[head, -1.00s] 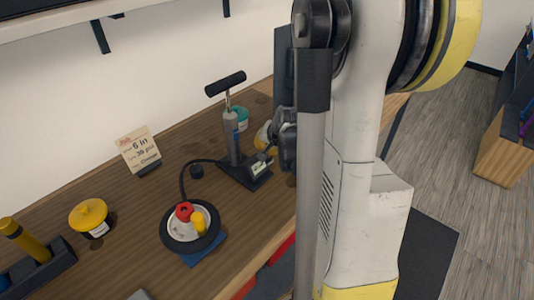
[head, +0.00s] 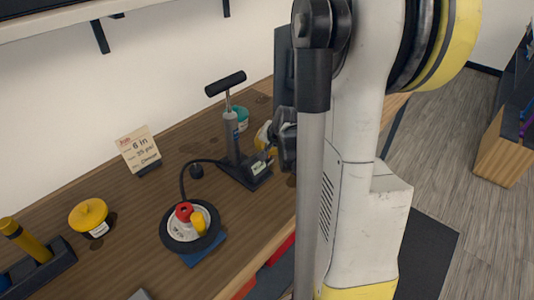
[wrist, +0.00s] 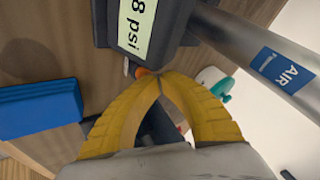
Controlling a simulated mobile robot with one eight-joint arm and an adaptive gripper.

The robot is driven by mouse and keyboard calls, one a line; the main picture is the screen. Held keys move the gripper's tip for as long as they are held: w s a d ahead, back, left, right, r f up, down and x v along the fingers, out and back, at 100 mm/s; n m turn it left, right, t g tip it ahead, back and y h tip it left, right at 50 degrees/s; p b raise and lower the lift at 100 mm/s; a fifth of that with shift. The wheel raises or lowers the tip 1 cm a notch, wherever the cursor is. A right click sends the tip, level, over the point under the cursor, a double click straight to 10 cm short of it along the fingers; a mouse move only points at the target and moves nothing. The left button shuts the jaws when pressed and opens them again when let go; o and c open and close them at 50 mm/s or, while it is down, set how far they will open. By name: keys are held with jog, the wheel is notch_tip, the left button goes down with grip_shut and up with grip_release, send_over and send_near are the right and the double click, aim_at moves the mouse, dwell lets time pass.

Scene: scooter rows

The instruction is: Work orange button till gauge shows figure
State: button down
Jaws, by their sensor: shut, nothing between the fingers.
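The pump (head: 231,135) stands upright on the bench with a black T-handle and a gauge (head: 258,167) on its base. In the wrist view the gauge display (wrist: 137,28) is cut off by the top edge; the part in sight reads "8 psi", so leading digits may be hidden. The orange button (wrist: 142,72) shows just past the gauge's lower edge, partly covered by my fingertips. My gripper (wrist: 158,76) is shut and empty, its yellow fingertips together at the button; I cannot tell whether they touch it. My gripper also shows at the pump's right in the head view (head: 284,138).
A hose runs from the pump to a small wheel (head: 175,243) with red and yellow parts, on a blue block (head: 205,249). A card (head: 139,150) reading "6 in" and a psi figure stands behind. A yellow-lidded jar (head: 90,216) is at left; a teal-lidded jar (head: 241,117) is behind the pump.

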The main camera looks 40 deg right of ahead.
jog(key=shift+r, duration=0.1)
jog(key=shift+r+p, duration=0.65)
jog(key=shift+r, duration=0.15)
notch_tip(320, 180, up, 5)
jog(key=p, duration=0.4)
dwell(0.4)
jog(key=s+a+r+n+y, duration=0.1)
jog(key=s+a+r+n, duration=0.2)
jog(key=a, duration=0.6)
jog(key=s+a+r+n, duration=0.1)
jog(key=a+r+n, duration=0.35)
jog(key=a, duration=0.55)
jog(key=s+a+r+n+y+b, duration=0.1)
jog(key=s+a+n, duration=0.4)
jog(key=s+a, duration=0.3)
jog(key=shift+s+a+r, duration=0.25)
jog(key=shift+s+a, duration=0.15)
jog(key=shift+a, duration=0.8)
